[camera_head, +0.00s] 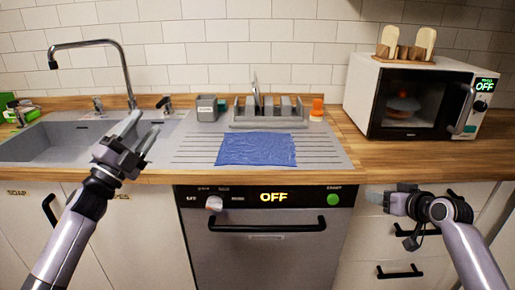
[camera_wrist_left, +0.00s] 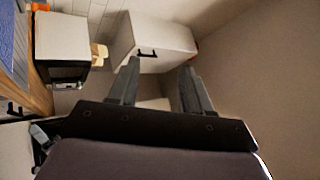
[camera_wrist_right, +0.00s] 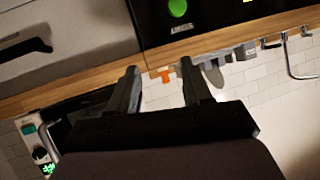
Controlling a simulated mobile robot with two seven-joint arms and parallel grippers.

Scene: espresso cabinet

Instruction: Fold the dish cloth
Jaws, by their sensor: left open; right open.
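The blue dish cloth (camera_head: 256,149) lies spread flat on the grey ridged drainboard, in front of the dish rack in the head view. A strip of it shows at the left edge of the left wrist view (camera_wrist_left: 19,45). My left gripper (camera_head: 137,128) is open and empty, in front of the sink and to the left of the cloth. My right gripper (camera_head: 376,198) is open and empty, below the counter edge in front of the drawers, to the right of and lower than the cloth.
A dish rack (camera_head: 268,124), a grey holder (camera_head: 207,114) and an orange-capped item (camera_head: 317,105) stand behind the cloth. The sink (camera_head: 62,145) and faucet (camera_head: 90,44) are at left. A microwave (camera_head: 358,94) stands at right. The dishwasher (camera_head: 265,245) is below. Drainboard around the cloth is clear.

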